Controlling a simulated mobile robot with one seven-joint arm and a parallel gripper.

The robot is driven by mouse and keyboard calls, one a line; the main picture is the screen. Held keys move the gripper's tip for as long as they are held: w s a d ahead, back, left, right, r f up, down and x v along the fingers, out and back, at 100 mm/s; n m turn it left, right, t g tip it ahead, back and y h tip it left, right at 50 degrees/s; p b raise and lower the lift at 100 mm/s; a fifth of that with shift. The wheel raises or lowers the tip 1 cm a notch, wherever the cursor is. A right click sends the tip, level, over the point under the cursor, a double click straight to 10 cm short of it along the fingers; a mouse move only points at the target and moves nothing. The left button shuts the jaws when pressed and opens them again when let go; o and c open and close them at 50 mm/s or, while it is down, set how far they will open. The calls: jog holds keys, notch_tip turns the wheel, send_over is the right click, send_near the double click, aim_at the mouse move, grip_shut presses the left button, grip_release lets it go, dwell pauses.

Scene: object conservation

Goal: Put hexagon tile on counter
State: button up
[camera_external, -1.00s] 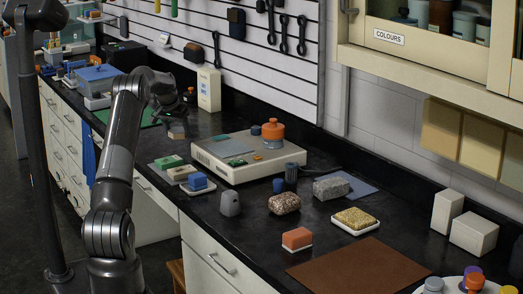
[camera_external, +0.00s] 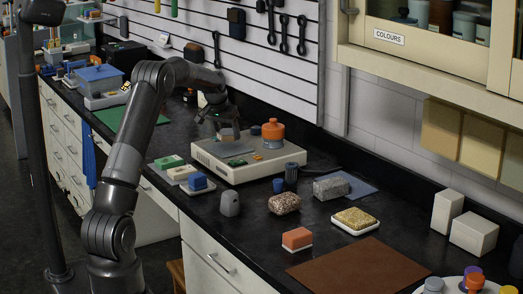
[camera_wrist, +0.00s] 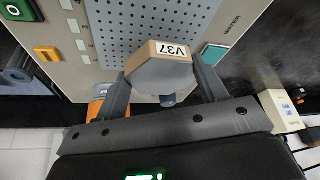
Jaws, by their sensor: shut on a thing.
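My gripper (camera_external: 226,122) is shut on the hexagon tile (camera_wrist: 160,72), a grey six-sided piece with a tan edge and a white "V37" label. In the wrist view the tile sits between the two fingers. In the external view the tile (camera_external: 229,134) is small and partly covered by the gripper. It is over the back left part of a cream bench device (camera_external: 262,170); the gap beneath it is hard to judge. The black counter (camera_external: 235,232) runs around the device, with bare patches in front of it.
On the device are an orange lidded jar (camera_external: 273,133) and a perforated plate (camera_wrist: 150,25). Coloured blocks (camera_external: 197,182) stand at its front left. A speckled stone (camera_external: 285,203), a sponge on a dish (camera_external: 355,219) and a brown mat (camera_external: 358,269) lie to the right.

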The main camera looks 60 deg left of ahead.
jog(key=w+d+m, duration=0.1)
jog(key=w+d, duration=0.1)
jog(key=d, duration=0.5)
jog(key=w+d+f+m, duration=0.1)
jog(key=w+d, duration=0.2)
jog(key=d, duration=0.5)
jog(key=w+d+f+m+h, duration=0.1)
jog(key=w+d, duration=0.1)
jog(key=d, duration=0.6)
jog(key=shift+w+d, duration=0.15)
jog(key=shift+d, duration=0.05)
jog(key=d, duration=0.6)
jog(key=d+f+m, duration=0.1)
jog(key=d, duration=0.6)
jog(key=s+d+m+h, duration=0.1)
jog(key=d, duration=0.6)
jog(key=shift+d+f+t, duration=0.25)
jog(key=shift+f+t, duration=0.05)
jog(key=shift+f, duration=0.05)
jog(key=shift+d, duration=0.1)
